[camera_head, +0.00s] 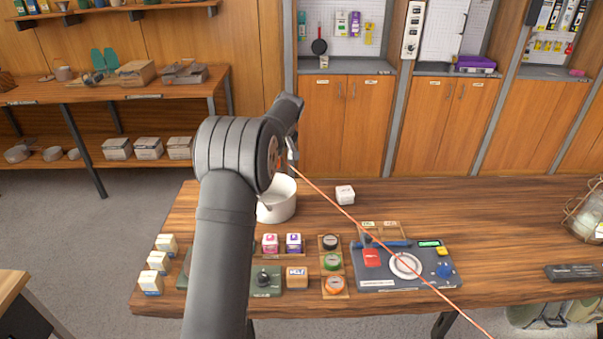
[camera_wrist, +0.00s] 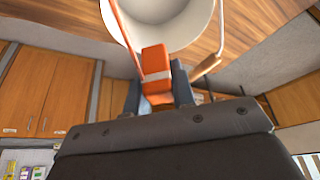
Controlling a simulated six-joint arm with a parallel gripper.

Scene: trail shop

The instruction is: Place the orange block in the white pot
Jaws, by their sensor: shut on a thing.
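The white pot (camera_head: 278,206) stands on the wooden table, partly hidden behind my arm in the head view. The orange block (camera_wrist: 155,62) shows in the wrist view between the fingers of my gripper (camera_wrist: 163,84), with a pale band across it. My gripper is shut on the block. In the wrist view the pot's rim and white inside (camera_wrist: 170,18) lie just beyond the block, and the two overlap in the picture. In the head view my gripper (camera_head: 292,155) is above the pot, and the block cannot be made out there.
A white box (camera_head: 345,195) stands right of the pot. In front are small pink and purple boxes, a tray of round tins (camera_head: 333,264) and a grey device (camera_head: 405,268). Several cream boxes (camera_head: 157,262) line the left edge. A thin orange line crosses the table; the right middle is clear.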

